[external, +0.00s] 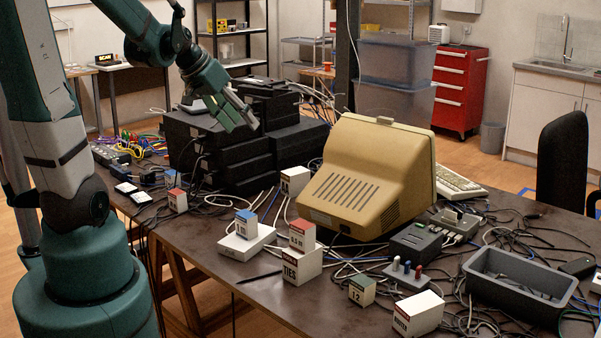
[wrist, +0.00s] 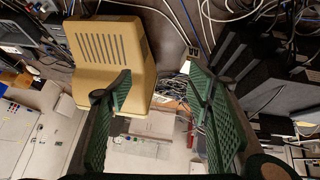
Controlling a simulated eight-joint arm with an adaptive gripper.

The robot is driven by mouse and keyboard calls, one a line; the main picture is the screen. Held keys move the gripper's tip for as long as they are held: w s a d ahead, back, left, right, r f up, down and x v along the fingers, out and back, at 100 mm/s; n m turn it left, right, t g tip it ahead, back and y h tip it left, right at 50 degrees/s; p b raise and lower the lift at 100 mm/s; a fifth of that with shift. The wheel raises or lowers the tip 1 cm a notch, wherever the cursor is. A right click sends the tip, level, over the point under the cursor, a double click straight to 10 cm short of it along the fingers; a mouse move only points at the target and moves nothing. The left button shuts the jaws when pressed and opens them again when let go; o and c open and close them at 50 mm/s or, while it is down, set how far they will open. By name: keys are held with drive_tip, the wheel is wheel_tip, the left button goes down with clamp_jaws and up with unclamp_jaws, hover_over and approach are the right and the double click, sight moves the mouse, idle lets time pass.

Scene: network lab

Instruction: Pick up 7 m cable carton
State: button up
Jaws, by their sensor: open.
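Several small cartons stand on the dark table; I cannot surely read 7 m on any. A blue-topped carton (external: 246,225), its length label too small to read surely, sits on a flat white box (external: 246,243). A red-topped carton (external: 302,235) stands on the white TIES carton (external: 302,266). Another red-topped carton (external: 177,201) is at the left, and a pale carton (external: 294,181) is beside the beige monitor (external: 366,182). My gripper (external: 240,118) is open and empty, high by the black equipment stack. In the wrist view its green fingers (wrist: 160,88) are apart with nothing between them.
The black stack (external: 235,150) stands behind the cartons. A green-topped carton (external: 362,290), a ROUTER carton (external: 418,315) and a grey bin (external: 519,285) are toward the front right. Loose cables cover much of the table. The front left tabletop (external: 200,245) is mostly clear.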

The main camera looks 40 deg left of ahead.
drive_tip(key=w+a+f+t+b, duration=0.1)
drive_tip(key=w+a+f, duration=0.15)
drive_tip(key=a, duration=0.25)
drive_tip(key=w+a+f+b, duration=0.1)
drive_tip(key=a+f, duration=0.2)
drive_tip(key=a, duration=0.2)
drive_tip(key=m+t+b, duration=0.1)
drive_tip(key=t+b, duration=0.4)
approach(170, 173)
drive_tip(key=x, duration=0.3)
drive_tip(key=shift+s+f, duration=0.1)
drive_tip(key=shift+t, duration=0.3)
drive_tip(key=shift+d, duration=0.1)
drive_tip(key=shift+b+x, duration=0.35)
drive_tip(key=shift+x, duration=0.95)
drive_tip(key=shift+f, duration=0.1)
